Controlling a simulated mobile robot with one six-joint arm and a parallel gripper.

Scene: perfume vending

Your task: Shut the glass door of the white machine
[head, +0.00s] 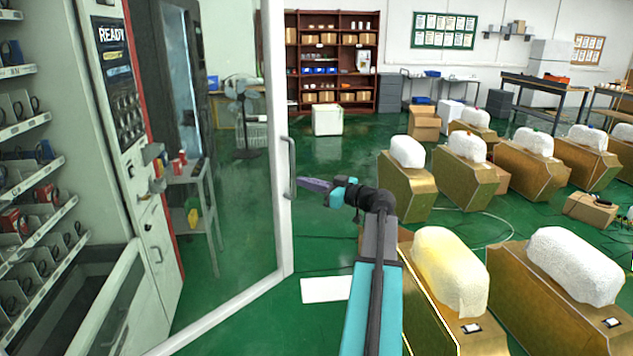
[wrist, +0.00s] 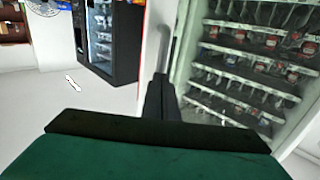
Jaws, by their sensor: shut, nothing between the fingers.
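The white machine (head: 150,235) stands at the left, with its shelves of goods exposed. Its glass door (head: 278,230) stands open, swung out toward me, and the floor shows through the pane. A grey vertical handle (head: 289,168) sits on the door's free edge. My gripper (head: 302,184) is shut and empty, its tips just right of the handle; I cannot tell whether they touch. In the wrist view, my dark fingers (wrist: 159,88) point at the lower end of the handle (wrist: 166,45), with shelves of the machine behind at the right.
A dark vending machine (wrist: 108,40) stands beyond the white one. A small grey table (head: 190,175) and a fan (head: 243,115) show through the glass. Several boxes with white bundles (head: 450,270) fill the right side. Green floor (head: 335,165) is clear beyond the door.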

